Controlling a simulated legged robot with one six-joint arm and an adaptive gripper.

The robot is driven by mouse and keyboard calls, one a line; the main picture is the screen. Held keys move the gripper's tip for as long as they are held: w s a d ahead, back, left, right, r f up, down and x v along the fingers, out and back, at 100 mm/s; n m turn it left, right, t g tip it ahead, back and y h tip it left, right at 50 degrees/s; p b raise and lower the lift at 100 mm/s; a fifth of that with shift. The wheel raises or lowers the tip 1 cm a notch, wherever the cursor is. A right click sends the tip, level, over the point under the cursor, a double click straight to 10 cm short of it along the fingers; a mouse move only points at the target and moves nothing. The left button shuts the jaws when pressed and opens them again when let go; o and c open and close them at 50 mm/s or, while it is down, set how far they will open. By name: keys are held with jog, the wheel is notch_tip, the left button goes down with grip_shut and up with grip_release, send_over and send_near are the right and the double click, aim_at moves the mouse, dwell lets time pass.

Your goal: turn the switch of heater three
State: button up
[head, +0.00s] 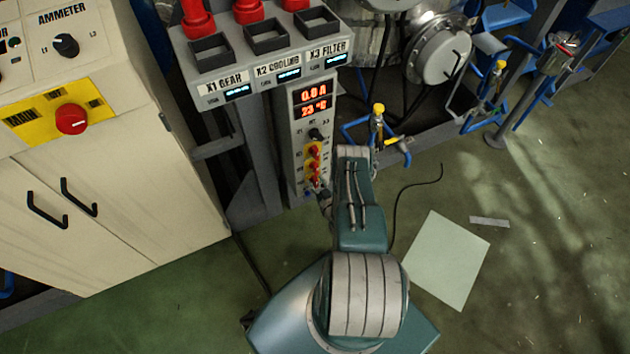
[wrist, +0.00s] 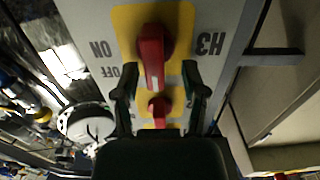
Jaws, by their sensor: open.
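In the wrist view the panel appears upside down. The red switch of heater three (wrist: 152,55) sits on a yellow plate beside the label H3 (wrist: 208,43), with ON and OFF marks on its other side. Its handle points down the picture. My gripper (wrist: 159,72) is open, with one finger on each side of the handle and visible gaps to it. A second red switch (wrist: 158,106) lies lower in the picture, partly hidden by my gripper. In the head view several red switches (head: 313,152) show on the narrow panel; my gripper (head: 320,190) is small and partly hidden at its lower end.
The panel's display (head: 313,104) reads 0.0 A and 23 °C. The box with X1, X2 and X3 labels (head: 265,70) juts out above left. A beige cabinet (head: 110,190) stands at left. A pale sheet (head: 447,260) lies on the open green floor at right.

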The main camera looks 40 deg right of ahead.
jog(key=shift+w+d, duration=0.2)
jog(key=shift+d, duration=0.15)
